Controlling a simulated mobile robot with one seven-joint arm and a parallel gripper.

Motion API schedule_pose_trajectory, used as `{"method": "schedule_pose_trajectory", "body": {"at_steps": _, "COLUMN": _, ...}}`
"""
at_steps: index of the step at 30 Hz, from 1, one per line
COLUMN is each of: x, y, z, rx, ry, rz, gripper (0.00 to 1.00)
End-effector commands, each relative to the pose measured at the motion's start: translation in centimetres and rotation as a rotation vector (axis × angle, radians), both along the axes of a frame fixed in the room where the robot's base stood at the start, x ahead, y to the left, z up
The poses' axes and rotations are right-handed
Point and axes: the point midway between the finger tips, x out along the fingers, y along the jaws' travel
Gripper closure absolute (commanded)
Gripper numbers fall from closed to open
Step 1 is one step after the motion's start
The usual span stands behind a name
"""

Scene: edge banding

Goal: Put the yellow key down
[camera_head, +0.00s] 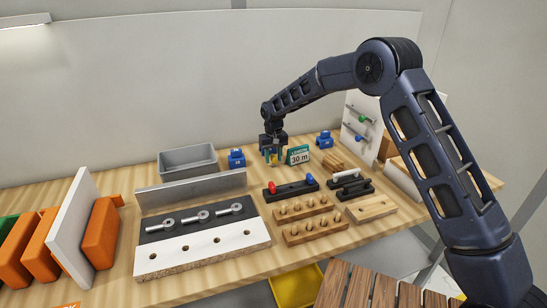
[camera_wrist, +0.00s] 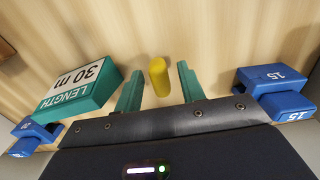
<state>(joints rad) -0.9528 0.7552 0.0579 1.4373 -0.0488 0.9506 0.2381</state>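The yellow key (camera_wrist: 159,79) shows in the wrist view as a small yellow rounded piece over the wooden table top. It lies between the two green fingers of my gripper (camera_wrist: 158,88), with a visible gap on each side. My gripper is open and not touching it. In the head view my gripper (camera_head: 272,156) points down low over the back of the table, just left of the green LENGTH 30 m block. A bit of yellow shows between the fingers there. I cannot tell whether the key's lower end rests on the table.
The green and white LENGTH 30 m block (camera_head: 298,155) stands close beside my gripper. Blue blocks (camera_head: 236,159) (camera_head: 324,139) stand on either side. A grey bin (camera_head: 187,160) is at back left. Wooden and black holders (camera_head: 291,189) stand in front.

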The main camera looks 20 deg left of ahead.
Motion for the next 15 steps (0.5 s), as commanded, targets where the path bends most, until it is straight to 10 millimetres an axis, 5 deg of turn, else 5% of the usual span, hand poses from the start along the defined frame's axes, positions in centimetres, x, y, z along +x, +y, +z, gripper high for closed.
{"method": "schedule_pose_trajectory", "body": {"at_steps": 5, "x": 0.0, "y": 0.0, "z": 1.0, "rx": 0.002, "ry": -0.001, "rz": 0.000, "gripper": 0.61}}
{"method": "schedule_pose_trajectory", "body": {"at_steps": 15, "x": 0.1, "y": 0.0, "z": 7.2, "rx": 0.002, "ry": -0.002, "rz": -0.001, "gripper": 0.61}}
